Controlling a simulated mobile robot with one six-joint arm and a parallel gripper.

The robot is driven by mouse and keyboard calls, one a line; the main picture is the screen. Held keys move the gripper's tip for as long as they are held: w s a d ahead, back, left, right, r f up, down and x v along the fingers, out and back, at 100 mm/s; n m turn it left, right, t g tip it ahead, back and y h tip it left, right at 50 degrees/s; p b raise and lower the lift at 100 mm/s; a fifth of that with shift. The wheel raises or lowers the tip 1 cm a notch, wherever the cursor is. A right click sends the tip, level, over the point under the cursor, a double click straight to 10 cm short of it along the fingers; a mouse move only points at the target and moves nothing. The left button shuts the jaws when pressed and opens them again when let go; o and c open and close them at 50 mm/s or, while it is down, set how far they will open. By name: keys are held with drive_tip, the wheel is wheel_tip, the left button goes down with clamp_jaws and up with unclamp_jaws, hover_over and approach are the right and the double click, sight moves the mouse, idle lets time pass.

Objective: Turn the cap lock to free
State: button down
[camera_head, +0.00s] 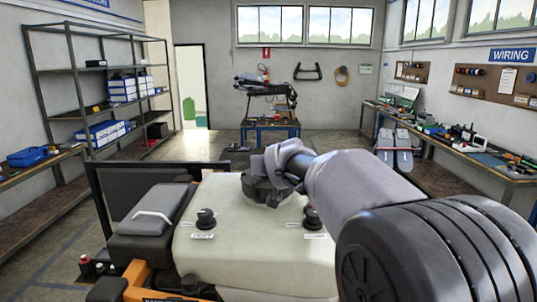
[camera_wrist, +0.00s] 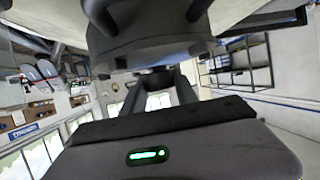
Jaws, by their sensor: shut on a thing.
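A large dark round cap (camera_head: 262,192) sits on top of the white tank (camera_head: 250,250) in the head view. My gripper (camera_head: 276,170) reaches it from the right, at its upper side. In the wrist view the underside of the dark cap (camera_wrist: 150,42) fills the top middle. My gripper's fingers (camera_wrist: 160,82) run up to it and are shut on it. Where the fingertips meet the cap is partly hidden. I cannot make out a lock mark or the cap's turn position.
Two black knobs with small labels stand on the tank, left (camera_head: 206,217) and right (camera_head: 312,217). A grey box (camera_head: 152,220) with a white handle sits left of the tank. A black panel (camera_head: 140,190) stands behind. Shelves (camera_head: 110,90) and a workbench (camera_head: 460,145) line the walls.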

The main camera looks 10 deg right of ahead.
idle(0.4)
drive_tip(key=c, duration=0.9)
unclamp_jaws()
drive_tip(key=shift+c, duration=0.2)
drive_tip(key=v, duration=1.7)
drive_tip(key=shift+s+b, duration=0.25)
drive_tip(key=shift+b, duration=0.1)
